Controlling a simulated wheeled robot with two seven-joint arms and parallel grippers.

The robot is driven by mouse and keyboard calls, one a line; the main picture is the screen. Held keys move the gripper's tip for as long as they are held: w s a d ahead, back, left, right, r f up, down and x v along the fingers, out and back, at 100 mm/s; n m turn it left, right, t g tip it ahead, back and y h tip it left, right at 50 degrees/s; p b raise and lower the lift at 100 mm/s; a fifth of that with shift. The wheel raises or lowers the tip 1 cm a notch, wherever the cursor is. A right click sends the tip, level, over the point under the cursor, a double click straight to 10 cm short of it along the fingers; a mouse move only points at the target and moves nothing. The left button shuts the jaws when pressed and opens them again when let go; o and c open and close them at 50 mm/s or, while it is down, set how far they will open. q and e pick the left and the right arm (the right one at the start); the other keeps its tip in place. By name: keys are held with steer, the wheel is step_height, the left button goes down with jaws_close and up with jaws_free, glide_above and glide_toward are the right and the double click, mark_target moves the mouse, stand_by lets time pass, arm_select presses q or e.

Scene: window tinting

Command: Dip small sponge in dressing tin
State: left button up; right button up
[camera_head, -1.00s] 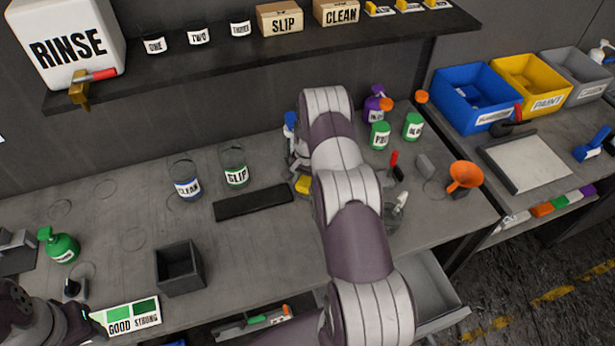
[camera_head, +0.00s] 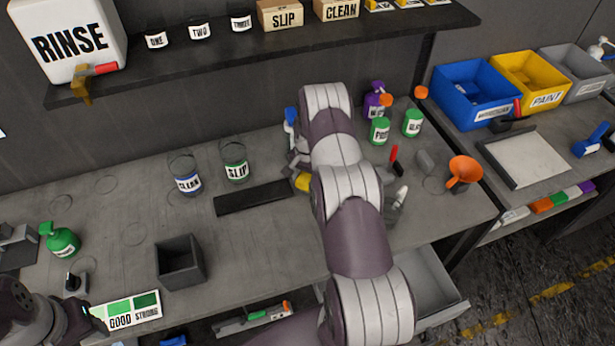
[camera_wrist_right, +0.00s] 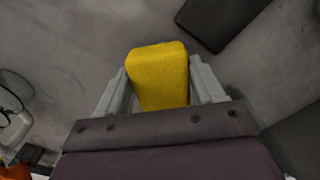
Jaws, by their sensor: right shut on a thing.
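A small yellow sponge (camera_wrist_right: 158,75) sits between the two fingers of my right gripper (camera_wrist_right: 160,85), which is shut on it. In the head view the sponge (camera_head: 303,182) shows as a yellow patch beside my right arm, just right of a black mat. My right gripper (camera_head: 299,162) is mostly hidden by my own arm there. I cannot tell which container is the dressing tin. My left gripper (camera_head: 88,322) is at the bottom left, its jaws unclear.
A dark open box (camera_head: 181,262) stands front left.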

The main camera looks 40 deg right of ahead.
steer(key=shift+w+f, duration=0.1)
steer(key=shift+f, duration=0.15)
steer(key=shift+f+b, duration=0.25)
steer(key=shift+b, duration=0.35)
stand_by(1.1)
steer(key=shift+r+p, duration=1.9)
steer(key=shift+r, duration=1.65)
